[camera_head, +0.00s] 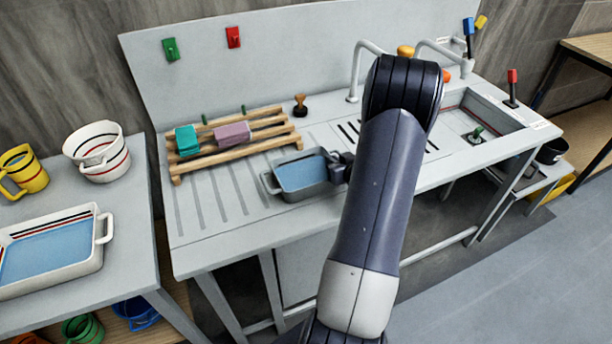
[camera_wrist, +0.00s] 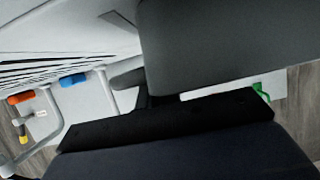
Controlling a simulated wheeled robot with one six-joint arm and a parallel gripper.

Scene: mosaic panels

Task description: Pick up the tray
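A small grey tray (camera_head: 272,184) with a blue inside and end handles is on the left, grooved part of the sink counter. It looks level. My gripper (camera_head: 341,166) is at the tray's right end, touching or very close to its handle. My arm hides part of the gripper, and the fingertips are too small and dark to read. In the wrist view a large dark grey surface fills the upper right, close to the lens. I cannot tell whether it is the tray, or whether the fingers are closed on the handle.
A wooden rack (camera_head: 238,146) with a teal and a pink block stands behind the tray. Taps (camera_head: 365,64) and the sink basin (camera_head: 478,122) are to the right. A larger white striped tray (camera_head: 93,261), a white pot (camera_head: 99,165) and a yellow mug (camera_head: 24,176) are on the left table.

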